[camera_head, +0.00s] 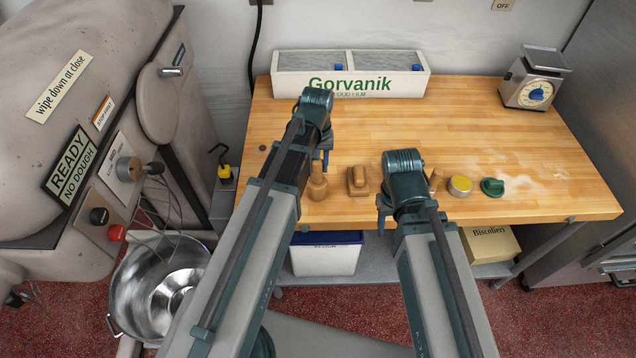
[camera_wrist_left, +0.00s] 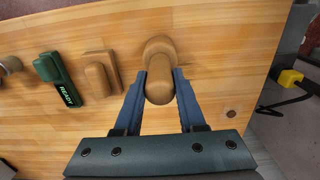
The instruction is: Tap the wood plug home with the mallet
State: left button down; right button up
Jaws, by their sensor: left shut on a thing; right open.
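A turned wooden piece, apparently the mallet (camera_head: 317,188), is upright at the table's front left, with a rounded upper end and a wider base. My left gripper (camera_head: 325,160) is shut on its upper part; in the left wrist view the mallet (camera_wrist_left: 159,88) is between the two blue fingers. I cannot tell whether its base touches the table. A small dark round spot, apparently the wood plug (camera_wrist_left: 231,113), is in the tabletop beside it, towards the table's left edge. My right gripper (camera_head: 384,203) is open near the front edge; its arm hides part of the table.
A wooden block (camera_head: 357,182) stands next to the mallet. A green READY piece (camera_wrist_left: 57,77), a yellow-topped disc (camera_head: 460,185) and a green knob (camera_head: 492,187) line the front. The film box (camera_head: 350,85) and scale (camera_head: 537,80) stand behind. The table's middle is clear.

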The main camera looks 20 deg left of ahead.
pick_arm(q)
jog(key=shift+r, duration=0.15)
pick_arm(e)
jog(key=shift+r, duration=0.15)
pick_arm(q)
jog(key=shift+r+p, duration=1.9)
jog(key=shift+p, duration=0.15)
pick_arm(e)
notch_tip(320, 180, up, 4)
jog(key=shift+f, duration=0.1)
